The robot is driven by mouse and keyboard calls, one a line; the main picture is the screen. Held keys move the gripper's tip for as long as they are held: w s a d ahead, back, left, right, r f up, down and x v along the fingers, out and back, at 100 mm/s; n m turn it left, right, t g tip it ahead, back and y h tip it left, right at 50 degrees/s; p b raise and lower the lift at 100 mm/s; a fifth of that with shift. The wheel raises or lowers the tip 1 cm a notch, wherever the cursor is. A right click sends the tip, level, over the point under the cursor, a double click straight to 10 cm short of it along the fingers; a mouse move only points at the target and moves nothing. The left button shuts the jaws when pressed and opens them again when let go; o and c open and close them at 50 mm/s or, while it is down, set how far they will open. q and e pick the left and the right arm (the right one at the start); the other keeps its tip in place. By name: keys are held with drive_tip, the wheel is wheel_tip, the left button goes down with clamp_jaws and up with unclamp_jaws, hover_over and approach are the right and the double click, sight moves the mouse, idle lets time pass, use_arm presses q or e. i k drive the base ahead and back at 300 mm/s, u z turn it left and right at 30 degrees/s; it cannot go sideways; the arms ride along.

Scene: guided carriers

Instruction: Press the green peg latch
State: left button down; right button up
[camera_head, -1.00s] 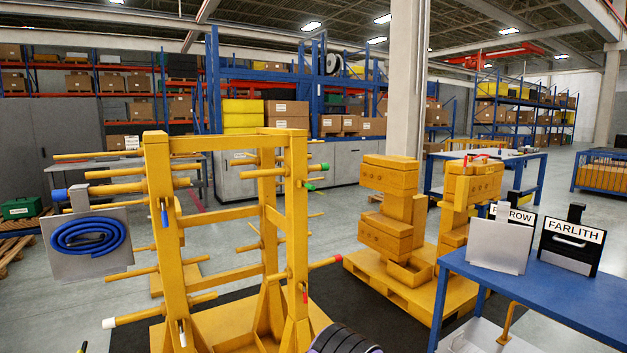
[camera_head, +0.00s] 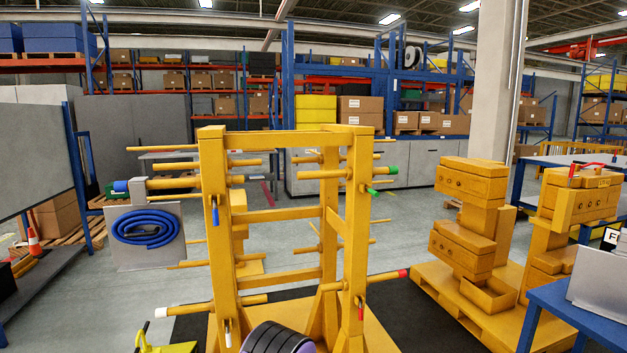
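The yellow peg rack (camera_head: 280,140) stands in the middle of the head view. A peg with a green tip (camera_head: 393,170) sticks out to the right from its right post. A small green latch (camera_head: 372,192) shows just below that peg, by the post. A blue latch (camera_head: 215,214) and a white latch (camera_head: 228,333) are on the left post. A red latch (camera_head: 361,309) is low on the right post, below a red-tipped peg (camera_head: 403,274). Neither of my grippers is in view.
A dark ribbed round thing with a purple edge (camera_head: 278,338) shows at the bottom; I cannot tell what holds it. A blue coil (camera_head: 150,227) is at left. Stacked yellow blocks (camera_head: 470,215) and a blue table (camera_head: 590,308) are at right.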

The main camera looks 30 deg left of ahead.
sight(375, 193)
drive_tip(key=u, duration=0.4)
drive_tip(key=i, duration=1.3)
drive_tip(key=z, duration=0.45)
